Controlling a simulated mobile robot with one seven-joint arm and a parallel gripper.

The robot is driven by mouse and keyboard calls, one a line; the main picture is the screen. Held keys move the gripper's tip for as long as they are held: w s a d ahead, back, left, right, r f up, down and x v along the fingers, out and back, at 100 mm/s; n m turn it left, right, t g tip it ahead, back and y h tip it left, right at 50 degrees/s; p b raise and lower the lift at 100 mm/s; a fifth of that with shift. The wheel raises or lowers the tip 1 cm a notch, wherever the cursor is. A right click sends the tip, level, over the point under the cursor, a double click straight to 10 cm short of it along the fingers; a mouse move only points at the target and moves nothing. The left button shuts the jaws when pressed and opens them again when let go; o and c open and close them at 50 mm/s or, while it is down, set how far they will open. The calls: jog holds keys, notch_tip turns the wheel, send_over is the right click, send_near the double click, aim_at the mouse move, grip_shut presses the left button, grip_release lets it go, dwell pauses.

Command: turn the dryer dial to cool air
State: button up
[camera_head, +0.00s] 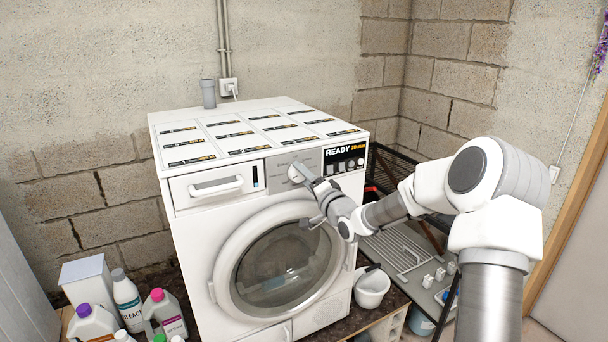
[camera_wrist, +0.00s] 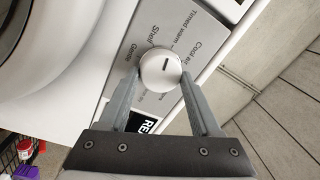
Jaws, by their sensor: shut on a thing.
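The white dryer (camera_head: 190,222) stands against the wall with its round glass door closed. Its dial (camera_head: 295,173) is a white round knob on the grey panel (camera_head: 283,161), left of the black READY display. In the wrist view the dial (camera_wrist: 161,69) carries a short dark mark pointing roughly up in the picture. The mark points nearer Timed warm than Cool air. My gripper (camera_wrist: 160,76) is shut on the dial, one finger on each side; it reaches in from the right (camera_head: 306,177).
A detergent drawer (camera_head: 216,187) is left of the dial. Bottles (camera_head: 128,298) and a white box stand at the lower left.

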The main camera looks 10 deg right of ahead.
jog(key=m, duration=0.6)
jog(key=m+h, duration=0.1)
jog(key=m, duration=0.5)
jog(key=shift+a+f+p, duration=0.15)
jog(key=shift+f+p, duration=0.05)
jog(key=shift+p, duration=0.15)
jog(key=shift+m, duration=0.4)
jog(key=o, duration=1.4)
jog(key=v, duration=1.7)
jog(key=shift+s+a+f, duration=0.1)
jog(key=shift+s+a, duration=0.1)
jog(key=shift+s, duration=0.1)
